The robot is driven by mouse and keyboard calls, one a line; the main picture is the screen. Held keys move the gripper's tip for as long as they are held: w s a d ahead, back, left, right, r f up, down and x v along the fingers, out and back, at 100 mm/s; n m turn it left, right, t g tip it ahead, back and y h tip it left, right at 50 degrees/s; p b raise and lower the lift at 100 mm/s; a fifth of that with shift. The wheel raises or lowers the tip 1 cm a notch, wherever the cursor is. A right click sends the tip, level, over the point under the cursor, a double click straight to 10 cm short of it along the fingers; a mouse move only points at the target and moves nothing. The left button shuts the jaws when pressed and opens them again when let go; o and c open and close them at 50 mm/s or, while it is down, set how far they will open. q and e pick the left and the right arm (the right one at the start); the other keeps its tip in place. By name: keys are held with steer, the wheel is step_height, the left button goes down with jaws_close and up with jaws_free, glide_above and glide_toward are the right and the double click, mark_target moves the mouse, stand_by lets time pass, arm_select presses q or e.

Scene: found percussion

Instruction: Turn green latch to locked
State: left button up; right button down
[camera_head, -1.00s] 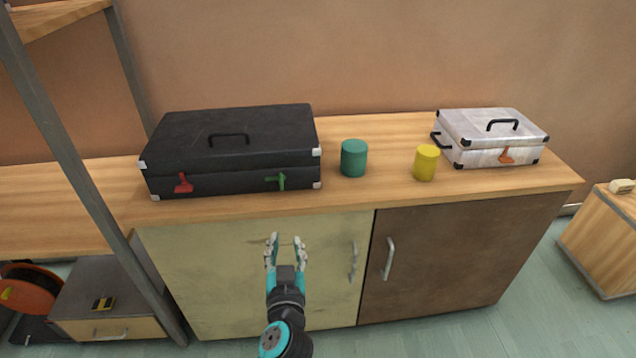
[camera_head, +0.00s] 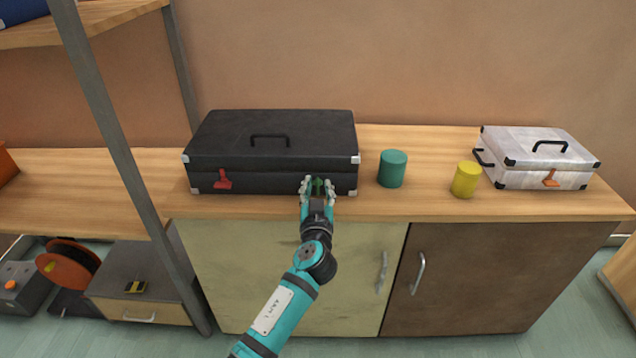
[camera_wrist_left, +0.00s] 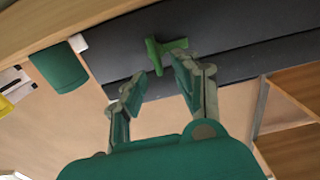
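The green latch (camera_head: 318,185) is on the front of the black case (camera_head: 270,150), near its right end. In the left wrist view the green latch (camera_wrist_left: 158,52) shows as a T shape just beyond the fingertips. My left gripper (camera_head: 318,188) is open, with one finger on each side of the latch in the head view. The left wrist view also shows the gripper (camera_wrist_left: 155,85) with its fingers apart; I cannot tell whether either finger touches the latch. A red latch (camera_head: 223,180) is at the left of the same case front. My right gripper is not in view.
A teal cylinder (camera_head: 392,169) stands right of the case, then a yellow cylinder (camera_head: 465,180) and a silver case (camera_head: 540,160) with an orange latch. A grey shelf post (camera_head: 125,160) rises at the left. The wooden counter (camera_head: 420,208) is clear along its front.

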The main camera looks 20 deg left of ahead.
arm_select(q)
steer(key=shift+x, duration=1.05)
jaws_close()
